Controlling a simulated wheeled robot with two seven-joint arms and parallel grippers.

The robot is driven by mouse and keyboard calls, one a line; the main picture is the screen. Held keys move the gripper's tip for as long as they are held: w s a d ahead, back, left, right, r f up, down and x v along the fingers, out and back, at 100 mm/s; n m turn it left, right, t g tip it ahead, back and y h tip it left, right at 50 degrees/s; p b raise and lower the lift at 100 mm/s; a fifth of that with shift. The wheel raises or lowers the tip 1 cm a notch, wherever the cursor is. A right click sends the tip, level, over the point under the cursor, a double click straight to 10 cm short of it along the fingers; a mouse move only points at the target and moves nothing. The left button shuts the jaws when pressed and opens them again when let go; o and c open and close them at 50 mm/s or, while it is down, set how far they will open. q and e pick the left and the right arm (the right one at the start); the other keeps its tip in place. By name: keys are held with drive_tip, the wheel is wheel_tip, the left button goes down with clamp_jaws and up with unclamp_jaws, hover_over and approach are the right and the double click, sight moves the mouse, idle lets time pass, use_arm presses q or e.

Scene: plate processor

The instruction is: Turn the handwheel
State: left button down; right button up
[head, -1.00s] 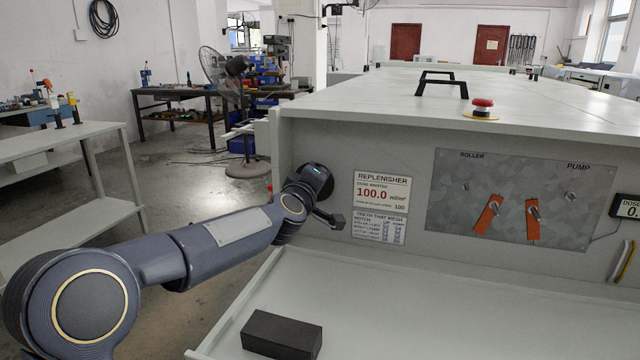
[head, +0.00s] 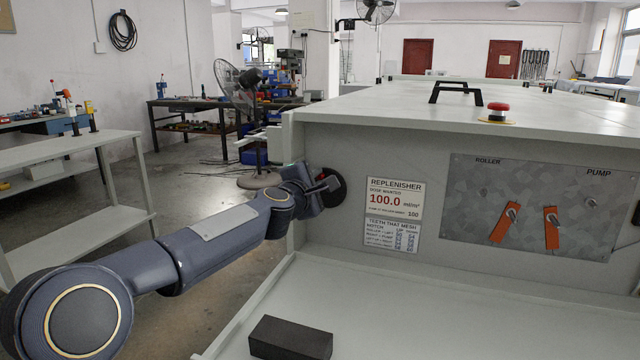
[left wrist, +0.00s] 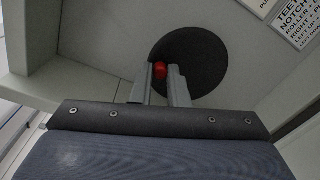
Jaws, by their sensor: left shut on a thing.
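The handwheel is a black disc (head: 336,192) on the grey machine's front panel, left of the replenisher labels. It also shows in the left wrist view (left wrist: 205,62), with a small red knob (left wrist: 160,70) near its left edge. My left gripper (head: 329,184) is at the wheel and covers part of it in the head view. In the left wrist view its two fingers (left wrist: 162,78) are on either side of the red knob, shut on it. My right gripper is not in view.
The replenisher label (head: 395,198) is just right of the wheel. A panel (head: 530,245) with two orange levers is further right. A black block (head: 290,338) lies on the pale shelf (head: 420,320) below. A red button (head: 498,108) and black handle (head: 456,92) are on top.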

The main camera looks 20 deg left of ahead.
use_arm(q)
drive_tip(key=shift+a+f+n, duration=0.1)
drive_tip(key=shift+a+n, duration=0.2)
drive_tip(key=shift+n, duration=0.3)
drive_tip(key=c, duration=1.4)
unclamp_jaws()
drive_tip(key=s+b, duration=0.1)
drive_tip(key=s, duration=0.7)
drive_tip(key=shift+a, duration=0.2)
drive_tip(key=shift+w, duration=0.1)
